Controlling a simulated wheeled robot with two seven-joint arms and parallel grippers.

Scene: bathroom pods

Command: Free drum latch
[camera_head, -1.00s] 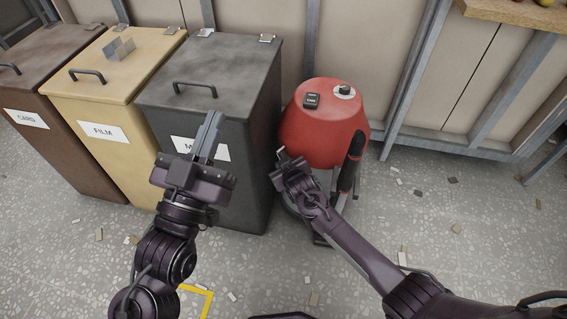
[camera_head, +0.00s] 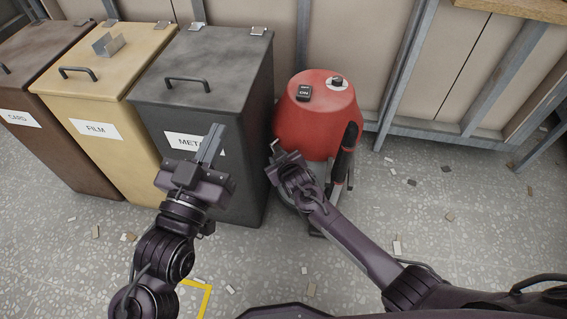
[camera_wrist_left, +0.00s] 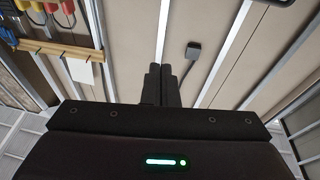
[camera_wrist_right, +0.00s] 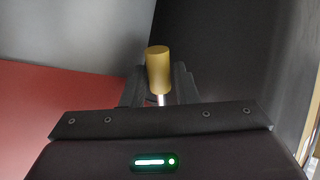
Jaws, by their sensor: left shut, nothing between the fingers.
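The drum machine with a red top (camera_head: 312,125) stands on the floor right of the bins. My right gripper (camera_head: 287,152) is beside its left side, low by the rim of the red top. In the right wrist view a brass-coloured cylinder (camera_wrist_right: 158,70) on a thin pale stem appears between the right fingers (camera_wrist_right: 160,90); whether they press on it is unclear. The latch itself does not show clearly in the head view. My left gripper (camera_head: 211,144) is shut and empty in front of the dark bin; its closed fingers also show in the left wrist view (camera_wrist_left: 161,85).
A dark metal bin (camera_head: 225,75), a yellow film bin (camera_head: 100,75) and a brown card bin (camera_head: 30,55) stand to the left. A black hose or handle (camera_head: 346,150) is on the drum's right. A framed wall (camera_head: 350,50) is behind. Floor at right has small scraps.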

